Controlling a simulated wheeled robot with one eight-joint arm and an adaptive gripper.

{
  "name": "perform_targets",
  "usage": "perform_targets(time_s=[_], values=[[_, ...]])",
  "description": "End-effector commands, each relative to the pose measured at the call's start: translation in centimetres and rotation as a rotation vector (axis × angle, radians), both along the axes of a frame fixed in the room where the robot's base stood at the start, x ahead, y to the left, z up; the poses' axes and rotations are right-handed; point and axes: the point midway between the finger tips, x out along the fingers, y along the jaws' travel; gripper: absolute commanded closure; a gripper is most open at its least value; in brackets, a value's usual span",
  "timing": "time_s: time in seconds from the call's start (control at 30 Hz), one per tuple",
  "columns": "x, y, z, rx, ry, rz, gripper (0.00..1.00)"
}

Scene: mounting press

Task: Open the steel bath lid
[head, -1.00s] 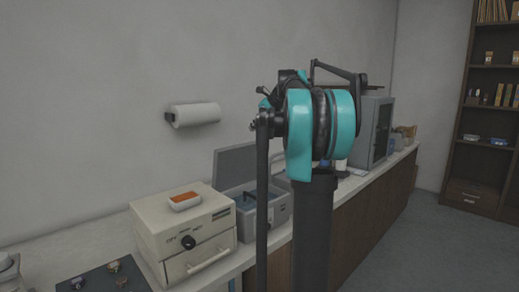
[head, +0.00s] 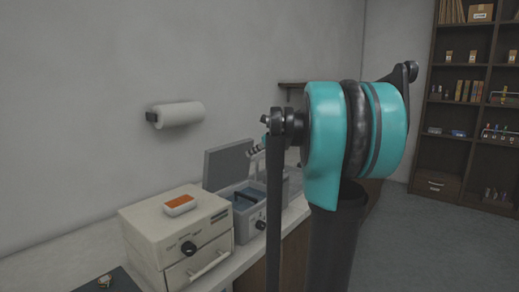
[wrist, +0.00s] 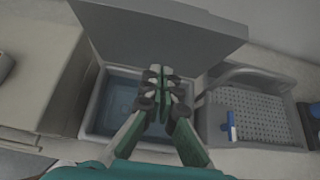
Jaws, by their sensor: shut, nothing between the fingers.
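My gripper (wrist: 160,72) is shut and empty, above the bath opening and in front of the lid. Its fingers hide part of the water and the lid's lower edge. Whether the fingertips touch the lid is unclear.
A beige oven-like box (head: 165,228) with an orange-topped dish (head: 179,205) stands left of the bath. A perforated grey tray (wrist: 258,118) with a blue clip lies right of it. A paper towel roll (head: 180,114) is on the wall. Floor at right is clear.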

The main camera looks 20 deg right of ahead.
Motion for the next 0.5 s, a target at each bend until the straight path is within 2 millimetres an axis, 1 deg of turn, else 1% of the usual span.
perform_targets(time_s=[0.03,0.17,0.2,0.33,0.5], values=[[0.7,0.6,-0.6,0.000,0.000,0.003,1.00],[2.4,1.8,-1.9,-0.001,0.000,0.002,1.00],[2.9,2.2,-1.6,0.000,0.000,0.001,1.00],[4.2,3.1,-1.2,0.000,0.000,0.001,1.00],[5.1,3.7,-0.9,0.000,0.001,-0.001,1.00]])
